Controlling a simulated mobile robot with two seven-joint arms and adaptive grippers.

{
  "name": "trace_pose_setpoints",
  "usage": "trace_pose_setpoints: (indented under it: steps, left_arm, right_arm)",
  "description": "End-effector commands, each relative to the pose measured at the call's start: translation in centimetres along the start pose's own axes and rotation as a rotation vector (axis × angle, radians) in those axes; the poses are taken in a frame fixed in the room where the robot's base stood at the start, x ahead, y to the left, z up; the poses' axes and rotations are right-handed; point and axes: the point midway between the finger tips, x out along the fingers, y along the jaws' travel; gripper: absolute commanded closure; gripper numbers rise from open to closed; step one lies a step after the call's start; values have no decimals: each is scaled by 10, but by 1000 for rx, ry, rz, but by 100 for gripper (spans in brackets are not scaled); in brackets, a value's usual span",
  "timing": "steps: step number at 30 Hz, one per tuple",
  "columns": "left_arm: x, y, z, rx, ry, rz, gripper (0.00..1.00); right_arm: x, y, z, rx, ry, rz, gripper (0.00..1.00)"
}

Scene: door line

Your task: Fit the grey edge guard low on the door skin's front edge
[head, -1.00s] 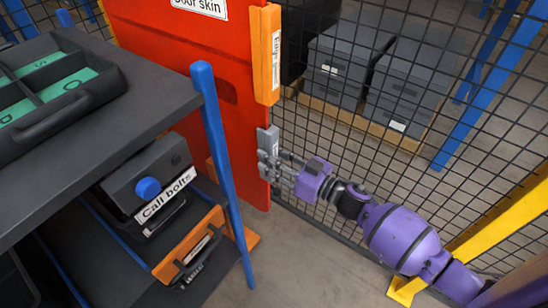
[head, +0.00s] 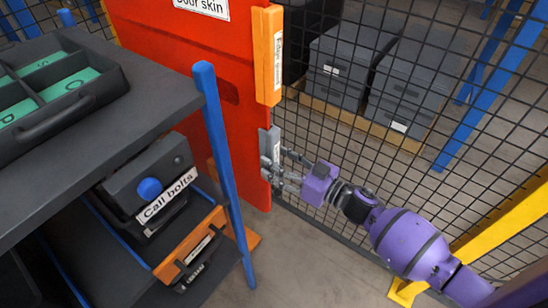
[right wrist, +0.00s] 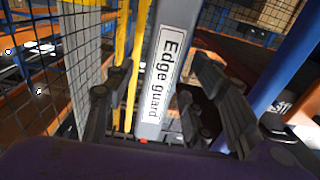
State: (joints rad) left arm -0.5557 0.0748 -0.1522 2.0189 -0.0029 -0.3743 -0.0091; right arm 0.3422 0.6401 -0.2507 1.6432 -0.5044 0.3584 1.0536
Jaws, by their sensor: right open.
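The red door skin (head: 165,50) stands upright behind the shelf unit in the head view. The grey edge guard (head: 269,146) sits upright on the low part of its front edge, below an orange guard (head: 267,60). My right gripper (head: 279,170) is open beside the grey guard, with its fingers pointing at it. In the right wrist view the grey guard (right wrist: 150,112), labelled "Edge guard", stands between the spread fingers (right wrist: 162,78), with gaps on both sides. Its seating against the door edge is partly hidden. My left gripper is not in view.
A dark shelf unit with a blue post (head: 215,150) stands left of the door, holding a green-lined tray (head: 70,85) and a "Call bolts" box (head: 150,180). A black mesh fence (head: 400,160) runs behind my right arm. A yellow post (head: 500,215) stands at right.

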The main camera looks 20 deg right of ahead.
Motion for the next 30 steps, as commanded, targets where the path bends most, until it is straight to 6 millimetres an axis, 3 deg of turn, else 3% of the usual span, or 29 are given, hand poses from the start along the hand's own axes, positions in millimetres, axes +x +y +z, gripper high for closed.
trace_pose_setpoints:
  steps: [9, 15, 30]
  left_arm:
    - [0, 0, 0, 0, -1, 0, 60]
    - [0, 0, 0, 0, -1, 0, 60]
    - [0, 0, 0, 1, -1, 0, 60]
  right_arm:
    - [-68, 0, 1, 0, -3, 0, 50]
    - [-96, 0, 0, 1, -1, 0, 50]
    - [-104, 0, -1, 0, 1, 0, 50]
